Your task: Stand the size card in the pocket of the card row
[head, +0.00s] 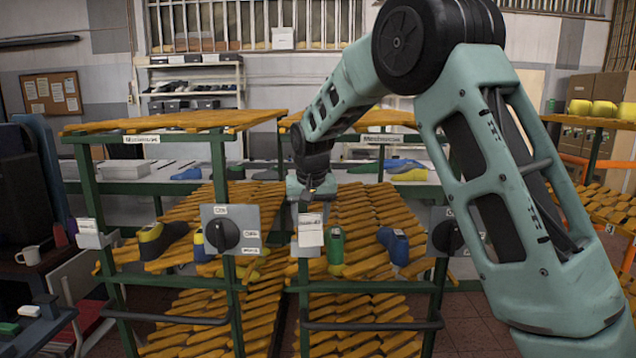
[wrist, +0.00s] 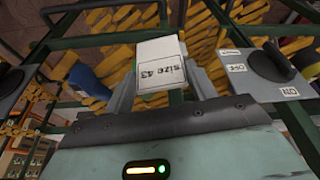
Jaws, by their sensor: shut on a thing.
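The white size card (head: 311,231) is upright below my gripper (head: 311,205) in the head view. In the wrist view the card (wrist: 160,66) reads "size 43" upside down, and my gripper (wrist: 161,88) is shut on it. In the head view a pale pocket holder (head: 300,252) on the middle green post is mostly behind the card. I cannot tell whether the card's lower edge is inside it or in front of it. Another pale pocket holder (head: 91,240) on the left post has a white card (head: 88,226) standing in it.
Grey boxes with black knobs flank the card, one at left (head: 231,232) and one at right (head: 446,237). Slatted orange shelves (head: 375,215) behind carry shoe lasts, including a blue one (head: 394,246) and a green one (head: 335,246). A green rail (head: 370,287) runs below.

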